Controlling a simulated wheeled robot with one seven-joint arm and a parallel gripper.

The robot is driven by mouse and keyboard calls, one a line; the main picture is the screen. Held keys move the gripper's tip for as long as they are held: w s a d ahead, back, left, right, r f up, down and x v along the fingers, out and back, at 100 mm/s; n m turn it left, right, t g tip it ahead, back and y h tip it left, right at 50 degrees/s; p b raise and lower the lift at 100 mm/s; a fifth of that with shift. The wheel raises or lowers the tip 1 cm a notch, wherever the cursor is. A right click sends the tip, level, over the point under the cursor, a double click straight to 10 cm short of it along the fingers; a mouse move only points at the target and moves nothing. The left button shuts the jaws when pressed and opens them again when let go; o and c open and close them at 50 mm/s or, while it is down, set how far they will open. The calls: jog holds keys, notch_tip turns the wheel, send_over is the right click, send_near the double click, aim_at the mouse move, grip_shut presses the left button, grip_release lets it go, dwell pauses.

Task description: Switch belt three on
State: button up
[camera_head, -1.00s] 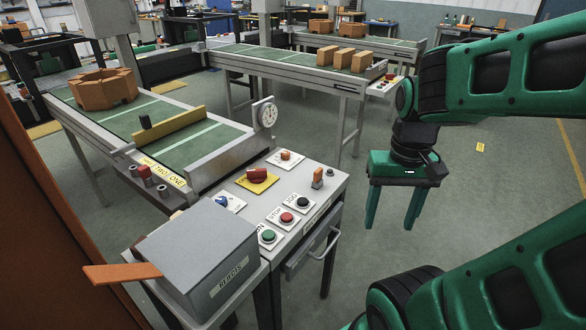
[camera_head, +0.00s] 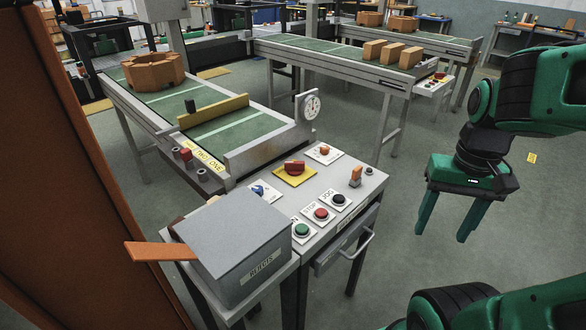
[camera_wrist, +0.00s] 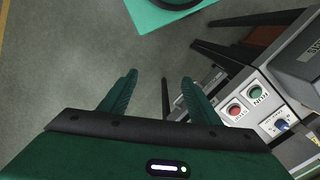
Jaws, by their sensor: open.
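My gripper (camera_head: 448,232) is open and empty. It hangs over bare floor to the right of a grey control desk (camera_head: 374,190), apart from it. The desk carries a green button (camera_head: 302,231), a red button (camera_head: 321,213), a black button (camera_head: 339,199), a blue knob (camera_head: 259,191), a red rotary switch on a yellow plate (camera_head: 294,168), an orange switch on a white plate (camera_head: 324,151) and an upright orange lever (camera_head: 356,174). The wrist view shows the green button (camera_wrist: 256,91), red button (camera_wrist: 234,109) and blue knob (camera_wrist: 281,125). I cannot tell which control serves belt three.
A grey rejects box (camera_head: 228,246) with an orange flap stands left of the desk. An orange post blocks the left.

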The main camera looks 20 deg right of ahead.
jog(key=shift+s+r, duration=0.2)
jog(key=shift+s, duration=0.2)
jog(key=c, duration=0.5)
jog(key=shift+r, duration=0.2)
jog(key=c, duration=0.5)
jog(key=shift+n+t+h, duration=0.3)
jog(key=shift+h, duration=0.2)
jog(key=w, duration=0.8)
jog(key=shift+r, duration=0.4)
grip_shut()
jog(key=w+a+f+n+t, duration=0.1)
jog(key=w+a+t, duration=0.1)
jog(key=w+a, duration=0.9)
jog(key=w+a+f+n+t, duration=0.1)
jog(key=w+a, duration=1)
jog(key=w, duration=0.5)
jog(key=shift+w+f+n+t, duration=0.2)
jog(key=shift+f+n+t, duration=0.1)
jog(key=shift+f+t, duration=0.1)
